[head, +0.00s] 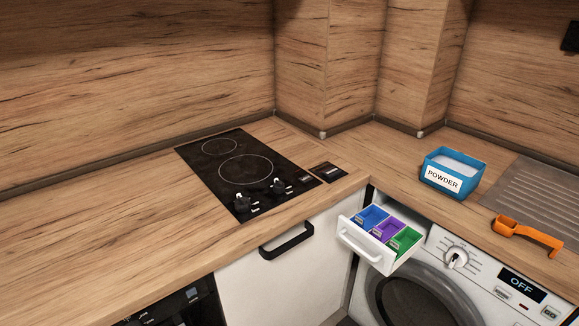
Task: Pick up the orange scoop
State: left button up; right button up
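The orange scoop (527,234) lies on the wooden countertop at the right, near the front edge above the washing machine. Its cup end is at the left and its handle reaches right. Part of it lies beside or over the grooved grey panel; I cannot tell exactly how it rests. Neither my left gripper nor my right gripper shows in the head view.
A blue box labelled POWDER (453,173) stands behind and left of the scoop. The washing machine's detergent drawer (367,249) is pulled out, with blue, purple and green compartments. A black hob (243,173) is set into the counter. The left countertop (110,240) is clear.

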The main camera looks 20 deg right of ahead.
aim_at(505, 226)
jog(key=z, duration=1.95)
